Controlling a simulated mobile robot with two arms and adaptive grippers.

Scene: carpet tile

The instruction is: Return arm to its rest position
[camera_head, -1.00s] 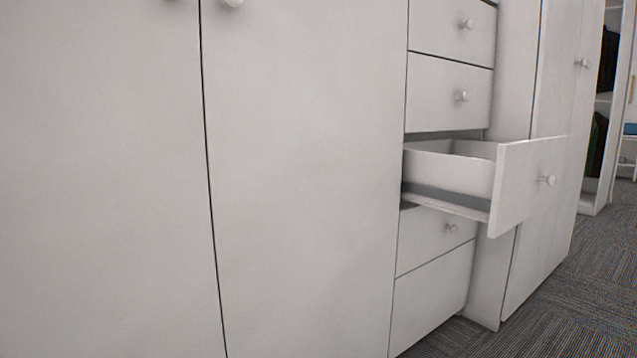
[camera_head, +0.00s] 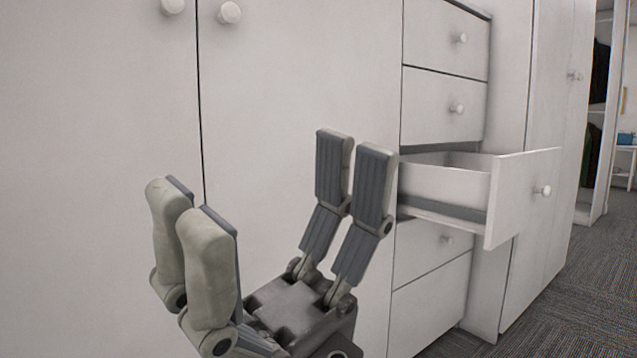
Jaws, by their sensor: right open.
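My right gripper (camera_head: 268,208) shows large in the lower middle of the head view. Its fingers point upward and are spread wide, with nothing between them. It is in front of the white cabinet doors (camera_head: 300,70), left of a drawer (camera_head: 520,195) that is pulled out. My left gripper is not in view.
Closed drawers with round knobs lie above (camera_head: 445,105) and below (camera_head: 430,250) the open one. Tall cabinet doors (camera_head: 560,100) stand to the right. An open wardrobe (camera_head: 598,120) is at the far right. Grey carpet (camera_head: 570,310) is clear at lower right.

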